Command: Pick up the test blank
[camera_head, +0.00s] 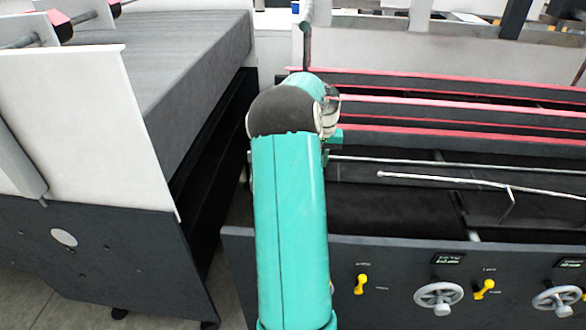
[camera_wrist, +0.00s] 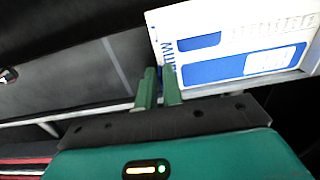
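The test blank is likely the white and blue printed piece (camera_wrist: 230,50) in the upper right of the wrist view, with its printed face towards the camera. Its left edge lies right by the fingers of my gripper (camera_wrist: 160,86). The two green fingers stand close together with a narrow gap. I cannot tell whether they grip the edge or only stand beside it. In the head view, my arm hides nearly all of the gripper, and the blank cannot be made out.
A dark machine side panel (camera_head: 400,270) with handwheels (camera_head: 438,298) and yellow levers (camera_head: 361,284) is at the right. A thin metal rod (camera_head: 440,180) and red-edged rails (camera_head: 450,106) lie above it. A grey conveyor (camera_head: 190,55) with a white side plate (camera_head: 80,120) stands left.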

